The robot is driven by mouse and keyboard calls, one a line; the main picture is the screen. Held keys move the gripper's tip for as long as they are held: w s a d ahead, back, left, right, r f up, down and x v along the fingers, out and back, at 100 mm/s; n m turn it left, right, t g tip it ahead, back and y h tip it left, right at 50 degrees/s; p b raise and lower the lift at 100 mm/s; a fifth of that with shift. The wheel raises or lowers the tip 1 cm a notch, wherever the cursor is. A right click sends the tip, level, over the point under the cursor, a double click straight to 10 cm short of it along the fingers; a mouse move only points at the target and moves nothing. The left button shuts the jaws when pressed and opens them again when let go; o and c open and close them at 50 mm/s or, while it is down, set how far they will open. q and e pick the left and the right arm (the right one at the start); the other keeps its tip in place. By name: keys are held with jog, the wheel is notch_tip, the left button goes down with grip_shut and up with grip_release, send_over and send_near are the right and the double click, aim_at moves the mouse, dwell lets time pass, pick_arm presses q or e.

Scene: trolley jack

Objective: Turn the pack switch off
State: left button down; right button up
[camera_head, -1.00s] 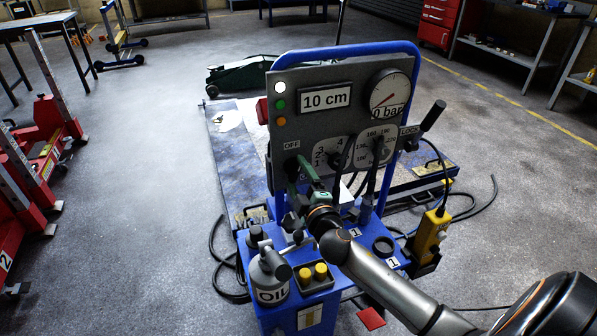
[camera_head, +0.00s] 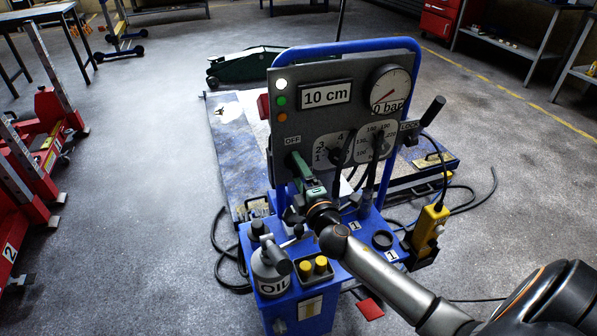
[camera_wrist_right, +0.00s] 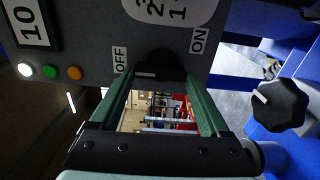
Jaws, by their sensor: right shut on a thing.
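The grey control panel (camera_head: 308,122) stands upright on a blue cart, with a 10 cm display (camera_head: 326,95) and a gauge. My right gripper (camera_head: 297,162) is at the panel's lower left, by the OFF label. In the right wrist view its green fingers (camera_wrist_right: 158,85) lie either side of the black pack switch knob (camera_wrist_right: 160,66), shut on it. A white mark on the knob lies on the OFF side, away from the ON label (camera_wrist_right: 198,41). In the head view my fingers mostly hide the switch. My left gripper is not in view.
Other dials (camera_head: 378,142) and a black lever (camera_head: 432,112) sit right of the switch. An oil can (camera_head: 271,272) and yellow buttons (camera_head: 313,266) are on the cart below my wrist. A yellow box (camera_head: 429,229) hangs at the right. Red stands (camera_head: 42,125) are at the left.

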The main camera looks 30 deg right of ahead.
jog(key=shift+f, duration=0.1)
jog(key=o, duration=1.2)
jog(key=shift+s, duration=0.1)
jog(key=v, duration=1.2)
jog(key=shift+s+b, duration=0.2)
jog(key=shift+b, duration=0.2)
